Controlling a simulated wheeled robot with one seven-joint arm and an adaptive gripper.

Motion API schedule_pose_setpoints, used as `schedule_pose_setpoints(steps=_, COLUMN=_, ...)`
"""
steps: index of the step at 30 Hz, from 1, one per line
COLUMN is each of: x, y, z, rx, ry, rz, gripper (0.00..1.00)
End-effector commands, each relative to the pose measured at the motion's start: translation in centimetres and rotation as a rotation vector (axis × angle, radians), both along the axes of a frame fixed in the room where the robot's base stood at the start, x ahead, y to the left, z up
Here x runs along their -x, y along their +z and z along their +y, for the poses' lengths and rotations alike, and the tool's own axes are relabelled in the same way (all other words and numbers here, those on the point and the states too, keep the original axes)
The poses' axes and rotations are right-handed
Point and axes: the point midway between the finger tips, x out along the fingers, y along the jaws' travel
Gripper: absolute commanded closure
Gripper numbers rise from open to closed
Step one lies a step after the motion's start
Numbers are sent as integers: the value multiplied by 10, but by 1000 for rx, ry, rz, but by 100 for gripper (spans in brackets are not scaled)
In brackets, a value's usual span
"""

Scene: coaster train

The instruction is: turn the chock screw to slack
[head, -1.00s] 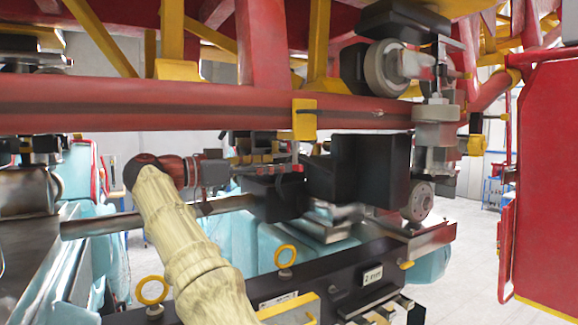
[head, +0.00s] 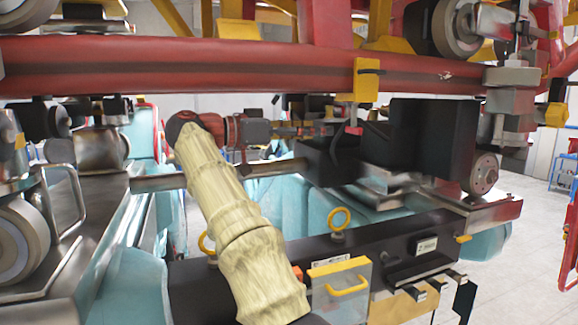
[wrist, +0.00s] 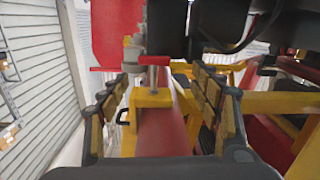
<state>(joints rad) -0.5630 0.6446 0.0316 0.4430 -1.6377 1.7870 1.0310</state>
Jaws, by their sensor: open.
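In the wrist view a screw with a red cross handle (wrist: 153,60) stands on a yellow block (wrist: 152,98) fixed to a red rail (wrist: 162,135). My gripper (wrist: 158,80) is open, with one padded finger on each side of the screw. The handle lies about level with the fingertips or a little beyond; no contact shows. In the head view a yellow clamp (head: 366,80) sits on the long red tube (head: 230,62). My arm reaches from below toward the space under it. My fingers are small and cluttered there, and the screw cannot be made out for sure.
Black boxes (head: 435,140) and a metal wheel (head: 483,174) are close to the right of my gripper. A dark beam with a yellow ring (head: 339,219) lies below. A steel bar (head: 225,174) runs behind my arm. Open floor (head: 520,240) shows at the right.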

Motion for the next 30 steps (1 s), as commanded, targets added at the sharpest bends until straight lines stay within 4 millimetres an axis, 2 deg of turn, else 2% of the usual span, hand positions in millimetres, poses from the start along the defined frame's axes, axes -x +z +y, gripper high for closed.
schedule_pose_setpoints(steps=2, x=-1, y=-1, z=-22, rx=-13, ry=37, rz=85, gripper=36)
schedule_pose_setpoints(steps=7, x=-1, y=-26, z=-64, rx=-50, ry=153, rz=308, gripper=36)
schedule_pose_setpoints(steps=11, x=13, y=-53, z=-93, rx=-92, ry=242, rz=459, gripper=36)
schedule_pose_setpoints(steps=14, x=32, y=-82, z=-113, rx=-132, ry=321, rz=572, gripper=36)
schedule_pose_setpoints(steps=17, x=57, y=-115, z=-129, rx=-178, ry=402, rz=672, gripper=36)
schedule_pose_setpoints(steps=22, x=112, y=-179, z=-146, rx=-270, ry=545, rz=809, gripper=36)
schedule_pose_setpoints(steps=30, x=213, y=-288, z=-149, rx=-427, ry=759, rz=924, gripper=36)
